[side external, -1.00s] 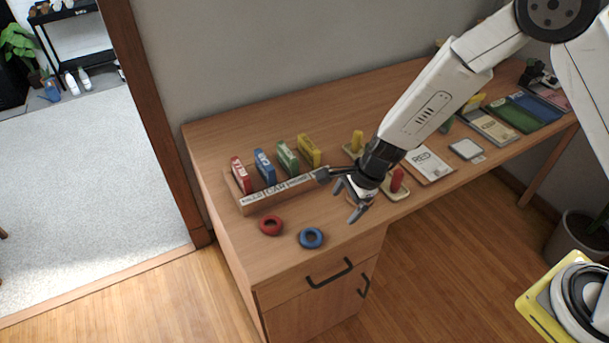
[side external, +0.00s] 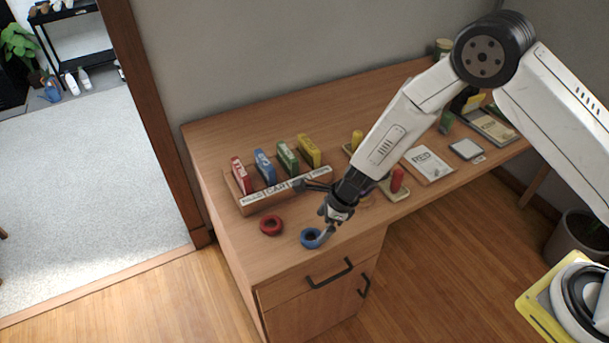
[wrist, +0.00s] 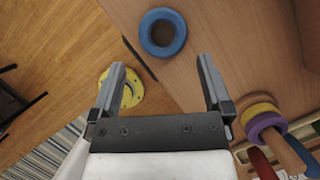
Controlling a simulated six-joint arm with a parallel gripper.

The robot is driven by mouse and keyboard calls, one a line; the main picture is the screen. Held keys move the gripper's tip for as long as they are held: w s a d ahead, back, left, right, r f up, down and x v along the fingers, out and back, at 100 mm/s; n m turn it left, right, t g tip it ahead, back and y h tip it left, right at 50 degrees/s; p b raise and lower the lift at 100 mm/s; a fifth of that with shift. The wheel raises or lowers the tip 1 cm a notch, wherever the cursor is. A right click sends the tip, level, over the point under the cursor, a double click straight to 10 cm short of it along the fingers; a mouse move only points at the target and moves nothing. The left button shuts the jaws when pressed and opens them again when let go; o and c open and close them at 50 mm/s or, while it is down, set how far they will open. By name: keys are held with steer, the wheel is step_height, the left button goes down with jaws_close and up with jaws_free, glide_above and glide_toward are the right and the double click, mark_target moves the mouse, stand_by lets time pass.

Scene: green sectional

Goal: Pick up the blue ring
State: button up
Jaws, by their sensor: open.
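The blue ring (side external: 311,238) lies flat on the desk (side external: 225,225) near its front edge. In the wrist view the blue ring (wrist: 148,40) is at the top, just beyond the fingertips and roughly centred between them. My gripper (side external: 323,231) is open, pointing down, just above and beside the ring's right side in the side view. In the wrist view my gripper (wrist: 161,65) has its two fingers spread wide with nothing between them. Part of the ring is covered by a finger in the side view.
A red ring (side external: 271,225) lies left of the blue one. A wooden rack (side external: 285,194) with several coloured boxes stands behind. Yellow and purple rings (wrist: 264,122) show at right in the wrist view.

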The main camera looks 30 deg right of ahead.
mark_target(309, 240)
steer(key=shift+a+f, duration=0.1)
steer(key=shift+f, duration=0.15)
steer(key=shift+x, duration=2.5)
steer(key=shift+w, duration=0.15)
steer(key=c, duration=1)
steer(key=shift+r, duration=0.1)
